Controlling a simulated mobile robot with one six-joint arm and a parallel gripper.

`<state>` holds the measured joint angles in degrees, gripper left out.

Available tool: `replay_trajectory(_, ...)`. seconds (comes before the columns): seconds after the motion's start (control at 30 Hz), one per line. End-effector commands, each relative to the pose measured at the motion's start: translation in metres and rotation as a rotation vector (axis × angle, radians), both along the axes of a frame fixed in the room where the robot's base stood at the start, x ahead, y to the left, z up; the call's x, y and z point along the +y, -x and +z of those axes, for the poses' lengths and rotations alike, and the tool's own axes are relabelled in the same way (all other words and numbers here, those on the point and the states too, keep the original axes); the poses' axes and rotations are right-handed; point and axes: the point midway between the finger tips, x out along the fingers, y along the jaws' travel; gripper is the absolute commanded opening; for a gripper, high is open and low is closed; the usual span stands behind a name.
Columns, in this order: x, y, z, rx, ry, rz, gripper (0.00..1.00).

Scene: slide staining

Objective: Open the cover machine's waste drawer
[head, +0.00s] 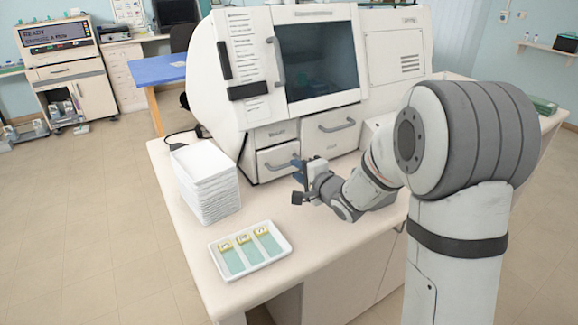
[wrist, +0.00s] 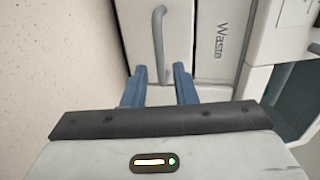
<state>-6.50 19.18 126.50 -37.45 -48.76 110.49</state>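The cover machine (head: 240,50) is a large white cabinet with a dark window, standing on the white bench. At its lower left is a drawer (head: 270,158) with a grey curved handle (head: 281,165); the drawer front looks flush. In the wrist view a strip marked "Waste" (wrist: 219,40) runs beside this drawer front (wrist: 137,30). My gripper (head: 299,178) is at the right end of the handle. In the wrist view its two blue fingers (wrist: 160,70) are apart, with the near end of the handle (wrist: 160,40) between them. No contact shows.
A wider drawer (head: 332,130) with its own handle is to the right. A stack of white trays (head: 205,185) stands left of the drawer. A white tray (head: 283,250) with 3 slides lies in front. Bench space before the drawer is clear.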

Motion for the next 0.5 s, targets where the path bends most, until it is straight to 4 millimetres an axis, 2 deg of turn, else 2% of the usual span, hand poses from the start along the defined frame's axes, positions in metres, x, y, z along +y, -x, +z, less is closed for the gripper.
replay_trajectory(0.23, 0.021, -0.032, -0.008, 0.000, 0.002, -0.002, 0.25)
replay_trajectory(0.5, 0.029, -0.044, -0.011, 0.000, 0.003, -0.003, 0.25)
